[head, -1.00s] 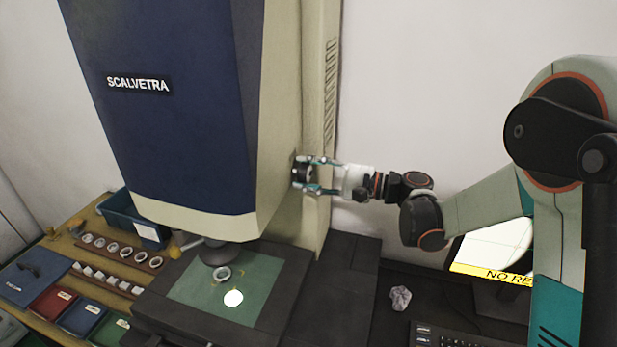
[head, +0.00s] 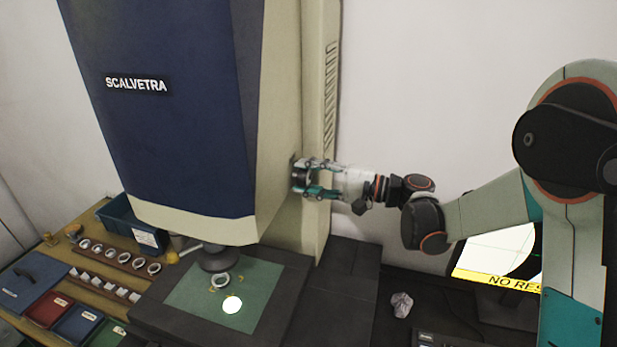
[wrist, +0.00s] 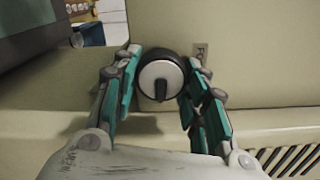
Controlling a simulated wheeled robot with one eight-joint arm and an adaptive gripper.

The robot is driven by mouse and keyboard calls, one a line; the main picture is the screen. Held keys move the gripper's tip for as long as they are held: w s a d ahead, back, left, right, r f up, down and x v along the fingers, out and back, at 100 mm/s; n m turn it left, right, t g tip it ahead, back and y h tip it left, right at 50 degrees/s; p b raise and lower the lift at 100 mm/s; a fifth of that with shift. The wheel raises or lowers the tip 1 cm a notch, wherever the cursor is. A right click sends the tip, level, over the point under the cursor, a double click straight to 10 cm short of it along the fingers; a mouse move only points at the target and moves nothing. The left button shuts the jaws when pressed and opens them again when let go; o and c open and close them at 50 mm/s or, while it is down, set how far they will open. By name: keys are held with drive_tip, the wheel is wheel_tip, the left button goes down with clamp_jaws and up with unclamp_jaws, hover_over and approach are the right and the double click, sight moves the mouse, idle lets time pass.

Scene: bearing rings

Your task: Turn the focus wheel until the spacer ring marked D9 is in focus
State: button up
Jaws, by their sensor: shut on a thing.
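The focus wheel (wrist: 160,78), a dark knob with a silver face and a black grip bar, sits on the side of the blue and cream measuring machine. It also shows in the head view (head: 299,176). My gripper (head: 308,178) is shut on the wheel, with teal fingers on either side of it, as the wrist view (wrist: 158,88) shows. A spacer ring (head: 220,281) lies on the green stage plate (head: 190,295) under the lens, beside a bright light spot. I cannot read any mark on the ring. The monitor (head: 497,250) is partly hidden by my arm.
On the wooden bench at left are rows of several rings (head: 124,257), a blue bin (head: 125,222) and coloured boxes (head: 75,322). A crumpled paper ball (head: 402,304) lies on the dark desk near the keyboard (head: 440,340). The monitor's yellow strip reads "NO RES", then is cut off.

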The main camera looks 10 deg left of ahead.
drive_tip(key=o, duration=1.1)
drive_tip(key=shift+d, duration=0.15)
drive_tip(key=d, duration=0.4)
drive_tip(key=s+d, duration=0.1)
drive_tip(key=d, duration=0.6)
drive_tip(key=shift+s+d, duration=0.35)
